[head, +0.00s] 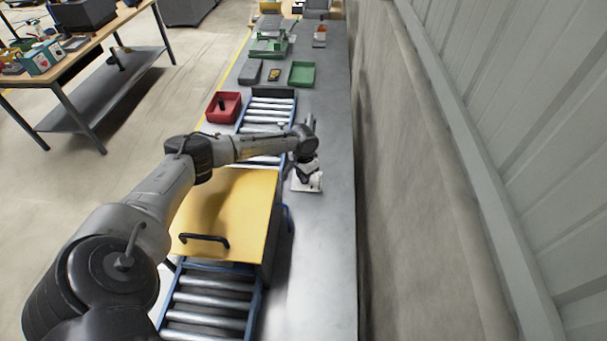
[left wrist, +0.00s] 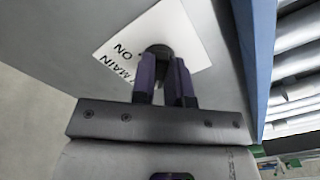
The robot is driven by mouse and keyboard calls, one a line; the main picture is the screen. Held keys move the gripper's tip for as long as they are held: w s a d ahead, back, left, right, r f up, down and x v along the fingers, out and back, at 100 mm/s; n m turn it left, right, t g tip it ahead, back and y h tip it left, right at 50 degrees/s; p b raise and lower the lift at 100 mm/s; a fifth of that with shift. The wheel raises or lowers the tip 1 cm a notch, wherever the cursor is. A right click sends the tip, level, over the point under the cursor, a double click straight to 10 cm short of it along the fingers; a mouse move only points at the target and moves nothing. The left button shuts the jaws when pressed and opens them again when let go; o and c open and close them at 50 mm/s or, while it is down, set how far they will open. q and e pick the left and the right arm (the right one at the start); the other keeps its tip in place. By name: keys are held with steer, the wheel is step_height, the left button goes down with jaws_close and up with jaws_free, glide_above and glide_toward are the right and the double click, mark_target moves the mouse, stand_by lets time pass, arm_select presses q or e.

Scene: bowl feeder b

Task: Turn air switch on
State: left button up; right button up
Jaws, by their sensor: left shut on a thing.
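The air switch is a dark round knob (left wrist: 160,52) on a white plate (left wrist: 188,28) that bears the words "MAIN" and "ON". The plate also shows in the head view (head: 307,184), lying on the grey bench to the right of the yellow box. My left gripper (left wrist: 166,72) is over the plate, its two fingers shut on the knob. In the head view my left gripper (head: 308,172) is small and its fingers partly hide the plate. The knob's turned position is hard to tell because the fingers cover part of it. My right gripper is in neither view.
A yellow box (head: 232,190) with a black handle stands over the roller conveyor (head: 208,300), close to the left of the plate. A red bin (head: 223,107) and a green tray (head: 301,74) lie farther back. A wall (head: 390,180) runs along the right; the bench (head: 325,260) before the plate is clear.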

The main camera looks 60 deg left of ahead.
arm_select(q)
jaws_close()
